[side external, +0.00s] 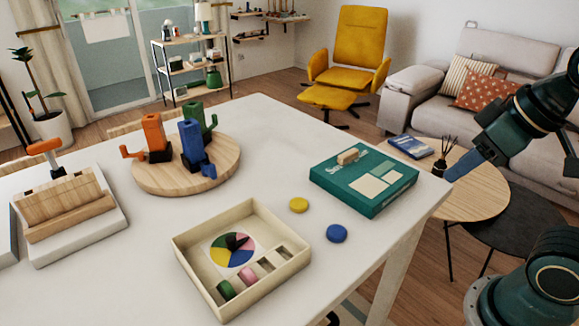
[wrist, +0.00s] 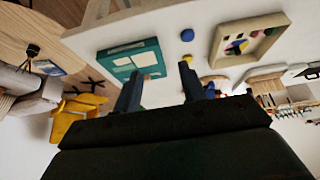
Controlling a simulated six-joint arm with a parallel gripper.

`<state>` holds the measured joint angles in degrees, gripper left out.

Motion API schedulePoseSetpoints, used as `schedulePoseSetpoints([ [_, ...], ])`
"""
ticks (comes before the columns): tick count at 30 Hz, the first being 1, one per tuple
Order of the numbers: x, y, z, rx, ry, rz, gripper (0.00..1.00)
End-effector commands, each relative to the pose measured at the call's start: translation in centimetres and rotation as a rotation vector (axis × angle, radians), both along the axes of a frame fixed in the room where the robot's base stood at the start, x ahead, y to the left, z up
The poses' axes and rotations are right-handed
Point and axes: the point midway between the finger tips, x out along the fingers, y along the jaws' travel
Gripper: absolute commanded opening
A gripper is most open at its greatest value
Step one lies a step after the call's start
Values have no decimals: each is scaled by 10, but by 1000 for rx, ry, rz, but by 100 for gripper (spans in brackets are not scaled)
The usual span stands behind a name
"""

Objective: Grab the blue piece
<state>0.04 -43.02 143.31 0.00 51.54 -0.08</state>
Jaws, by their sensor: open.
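The blue piece, a small round disc (side external: 337,233), lies flat on the white table between the open tray and the teal box. It also shows near the top of the wrist view (wrist: 187,34). A yellow disc (side external: 298,205) lies a little behind it; in the wrist view it (wrist: 187,58) is just beyond one fingertip. My gripper (side external: 453,171) is open and empty at the right, above and well apart from the blue disc. Its two blue fingers (wrist: 160,70) are spread in the wrist view.
A cream tray (side external: 187,257) holds a colour wheel and green and pink pieces in slots. A teal game box (side external: 345,187) with a small wooden piece on top lies near the right edge. A round board (side external: 151,182) carries orange, blue and green figures. A wooden stand is at left.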

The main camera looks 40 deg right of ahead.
Motion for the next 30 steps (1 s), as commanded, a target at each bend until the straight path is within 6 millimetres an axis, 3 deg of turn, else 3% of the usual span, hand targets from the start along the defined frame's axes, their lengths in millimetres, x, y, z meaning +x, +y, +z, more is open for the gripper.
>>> schedulePoseSetpoints([
  [12,0,0,0,0,0,-1,41],
  [17,0,0,0,0,0,-1,65],
  [30,5,2,1,23,13,-30,65],
])
